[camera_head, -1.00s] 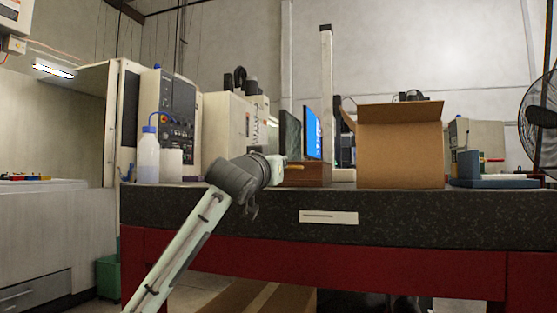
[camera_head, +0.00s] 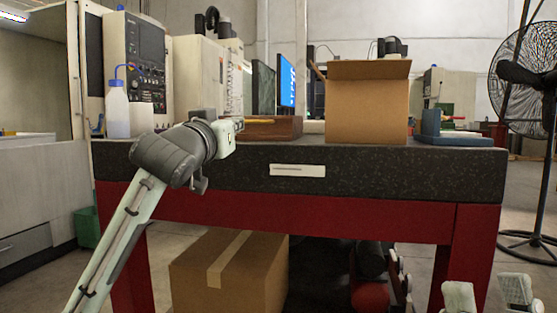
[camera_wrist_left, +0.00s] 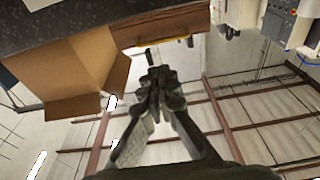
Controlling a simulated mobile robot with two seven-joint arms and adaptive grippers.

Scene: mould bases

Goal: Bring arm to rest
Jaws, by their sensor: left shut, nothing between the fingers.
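My left arm comes in from the left in the head view. Its grey wrist is in front of the granite-topped table's front edge. My left gripper (camera_wrist_left: 153,78) is shut and empty in the left wrist view. In the head view the gripper end is mostly hidden behind the wrist, around the table's edge.
The table (camera_head: 400,175) has a dark speckled top and red frame. On it stand an open cardboard box (camera_head: 367,110), a wooden block (camera_head: 270,128), a bottle (camera_head: 117,110) and a blue-grey bracket (camera_head: 455,138). A taped box (camera_head: 230,275) lies beneath. A fan (camera_head: 528,75) stands right.

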